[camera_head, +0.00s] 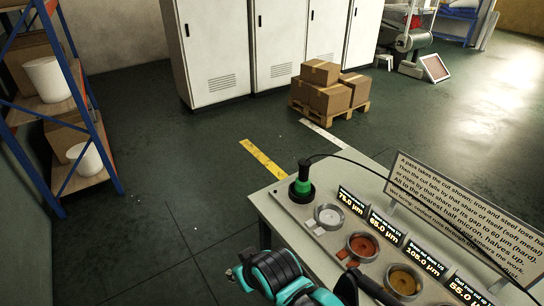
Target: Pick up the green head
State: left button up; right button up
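The green head (303,186) is a short upright piece with a green band, a black top and a wider black foot. It stands at the far left end of a grey strip (312,229) on the bench. A black cable runs from its top to the right. A teal and black part of my arm (280,275) shows at the bottom centre, in front of the bench and apart from the head. I cannot make out the left gripper's fingertips there. A dark shape at the bottom edge, right of it, is unclear. I see no right gripper fingers.
A text board (465,215) stands behind. Shelves (65,100) stand left; the floor between is clear.

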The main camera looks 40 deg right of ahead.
aim_at(301, 186)
jog(key=i+z, duration=0.15)
jog(key=i, duration=0.3)
jog(key=i+j+z, duration=0.15)
jog(key=i, duration=0.3)
jog(key=i+j+z, duration=0.15)
jog(key=i, duration=0.3)
jog(key=i+j+z, duration=0.15)
jog(key=i, duration=0.3)
